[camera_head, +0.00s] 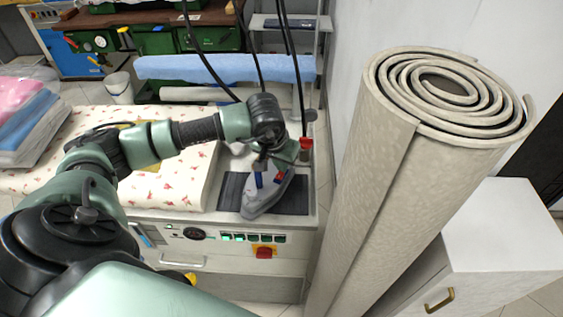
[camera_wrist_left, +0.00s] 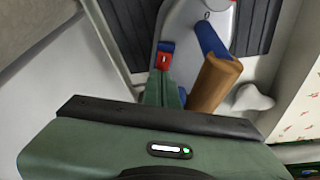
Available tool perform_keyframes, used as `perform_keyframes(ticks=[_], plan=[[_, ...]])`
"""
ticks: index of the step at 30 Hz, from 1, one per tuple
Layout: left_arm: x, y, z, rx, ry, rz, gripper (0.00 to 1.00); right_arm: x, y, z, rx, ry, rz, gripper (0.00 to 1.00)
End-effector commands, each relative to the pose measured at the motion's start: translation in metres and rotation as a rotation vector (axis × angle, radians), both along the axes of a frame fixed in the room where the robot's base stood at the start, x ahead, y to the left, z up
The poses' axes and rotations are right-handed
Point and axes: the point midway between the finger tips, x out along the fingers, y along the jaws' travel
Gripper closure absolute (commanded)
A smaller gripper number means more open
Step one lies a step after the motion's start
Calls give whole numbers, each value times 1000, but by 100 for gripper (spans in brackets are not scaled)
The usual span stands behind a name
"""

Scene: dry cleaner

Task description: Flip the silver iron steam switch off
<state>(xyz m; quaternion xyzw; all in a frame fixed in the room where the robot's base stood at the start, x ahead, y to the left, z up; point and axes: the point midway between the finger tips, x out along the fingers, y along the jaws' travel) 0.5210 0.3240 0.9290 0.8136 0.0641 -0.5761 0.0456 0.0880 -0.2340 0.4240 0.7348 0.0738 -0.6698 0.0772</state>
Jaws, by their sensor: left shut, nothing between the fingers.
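The silver iron (camera_head: 262,203) rests on a dark ribbed pad (camera_head: 232,188) at the right end of the ironing station. It has a blue and brown handle, seen in the left wrist view (camera_wrist_left: 213,85), and a small red switch (camera_head: 279,177) with a blue part beside it. The switch also shows in the left wrist view (camera_wrist_left: 164,58). My left gripper (camera_head: 281,170) is over the iron, its green fingers shut and empty. In the left wrist view its fingertips (camera_wrist_left: 163,80) are right beside the switch; I cannot tell contact or the switch's position. My right gripper is out of view.
A flowered padded board (camera_head: 185,180) lies left of the iron. A tall rolled carpet (camera_head: 400,170) stands close on the right, before a white cabinet (camera_head: 500,240). Dark cables (camera_head: 289,60) hang above the iron. A red button (camera_head: 264,253) is on the station's front panel.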

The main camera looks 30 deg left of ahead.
Motion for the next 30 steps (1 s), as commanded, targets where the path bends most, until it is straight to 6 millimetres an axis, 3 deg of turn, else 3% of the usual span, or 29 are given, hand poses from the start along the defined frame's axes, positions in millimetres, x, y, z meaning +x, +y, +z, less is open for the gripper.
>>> perform_keyframes(ticks=[8, 13, 30], plan=[[2, 0, -3, -4, 18, 2, 100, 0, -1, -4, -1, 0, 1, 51], [8, 1, -11, -20, 125, 3, 100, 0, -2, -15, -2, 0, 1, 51], [-12, -2, -14, -18, 135, -2, 100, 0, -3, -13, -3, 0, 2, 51]])
